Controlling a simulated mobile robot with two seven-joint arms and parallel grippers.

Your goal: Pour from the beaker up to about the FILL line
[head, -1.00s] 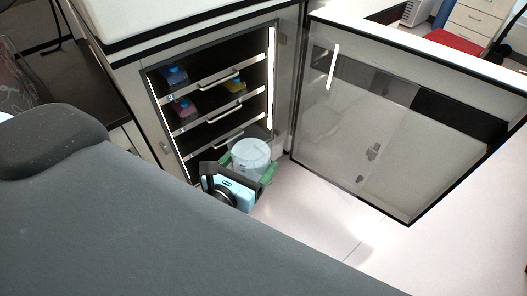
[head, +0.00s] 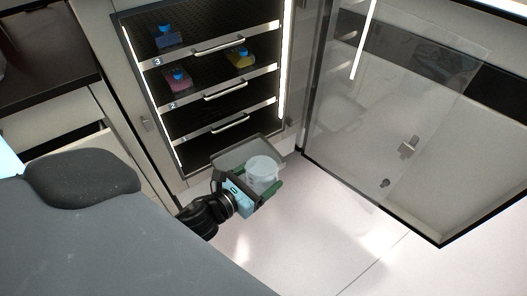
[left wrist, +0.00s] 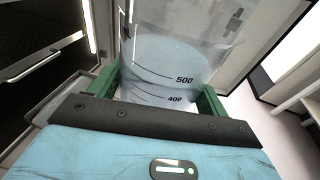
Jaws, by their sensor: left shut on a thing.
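My left gripper (head: 255,186) is shut on a clear beaker (head: 263,170), with a green finger on each side of it. The beaker is held in front of the open cabinet's lower part and looks roughly upright. In the left wrist view the beaker (left wrist: 165,55) stands between the green fingers and shows marks 500 and 400. Pale bluish liquid appears inside, but its exact level is hard to tell. A grey tray (head: 232,157) lies behind the beaker at the cabinet's bottom. I see no FILL line. My right gripper is not in view.
The cabinet has numbered shelves (head: 215,88) with handles, holding blue-capped blue, pink and yellow containers (head: 240,59). Its glass door (head: 370,130) stands open to the right. The pale floor (head: 320,230) below is clear. A dark bench (head: 45,70) is at the left.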

